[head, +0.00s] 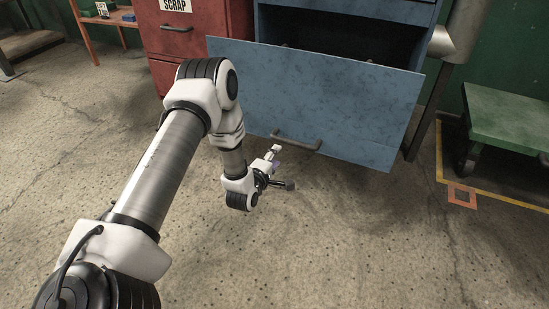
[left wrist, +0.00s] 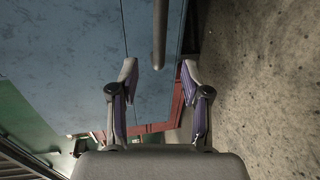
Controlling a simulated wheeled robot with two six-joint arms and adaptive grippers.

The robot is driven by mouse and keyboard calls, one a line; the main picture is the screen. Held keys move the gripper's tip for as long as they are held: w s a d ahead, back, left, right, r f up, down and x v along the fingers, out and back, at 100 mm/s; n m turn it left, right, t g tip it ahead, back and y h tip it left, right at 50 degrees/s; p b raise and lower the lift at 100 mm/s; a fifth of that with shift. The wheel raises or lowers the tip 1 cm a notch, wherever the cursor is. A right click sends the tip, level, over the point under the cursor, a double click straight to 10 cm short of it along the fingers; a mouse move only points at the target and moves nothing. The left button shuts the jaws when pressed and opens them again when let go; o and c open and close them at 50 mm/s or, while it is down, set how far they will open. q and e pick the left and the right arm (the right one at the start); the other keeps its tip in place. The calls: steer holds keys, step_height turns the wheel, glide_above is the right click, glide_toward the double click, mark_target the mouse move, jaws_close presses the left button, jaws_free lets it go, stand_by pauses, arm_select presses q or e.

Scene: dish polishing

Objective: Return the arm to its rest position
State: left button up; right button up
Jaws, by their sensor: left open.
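My left gripper (head: 275,168) is low in front of the blue drawer (head: 325,105), near its lower left part. In the left wrist view my left gripper (left wrist: 157,85) has its two fingers spread wide with nothing between them. The drawer is pulled out of the blue cabinet (head: 390,10). Its dark bar handle (head: 298,142) sits on the lower front, just right of the gripper. The handle (left wrist: 159,35) also shows beyond the fingertips in the left wrist view, apart from them. My right gripper is not in view.
A red scrap cabinet (head: 175,45) stands left of the blue one. A green wheeled cart (head: 508,118) stands at the right, by yellow floor tape (head: 440,165). An orange shelf (head: 105,18) is at the back left. The concrete floor (head: 370,245) in front is clear.

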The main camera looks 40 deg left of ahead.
arm_select(q)
steer(key=s+d+f+m+g+h+p, duration=0.2)
steer(key=s+d+f+m+g, duration=0.1)
steer(key=s+d, duration=0.3)
steer(key=s+d+f+m+g+h+p, duration=0.1)
steer(key=s+d+f+m+g+h, duration=0.15)
steer(key=s+d, duration=0.45)
steer(key=s+d+f+m+g, duration=0.25)
steer(key=s+m+g, duration=0.35)
steer(key=s, duration=0.5)
steer(key=s+d+f+m+g, duration=0.2)
steer(key=s+d+m+g, duration=0.15)
steer(key=s+m, duration=0.65)
step_height(320, 180, up, 38)
steer(key=n+p, duration=0.1)
steer(key=p, duration=3.7)
steer(key=shift+s+a+r+y+p, duration=0.15)
steer(key=shift+s+a+y+p, duration=0.2)
steer(key=shift+s+a+p, duration=0.1)
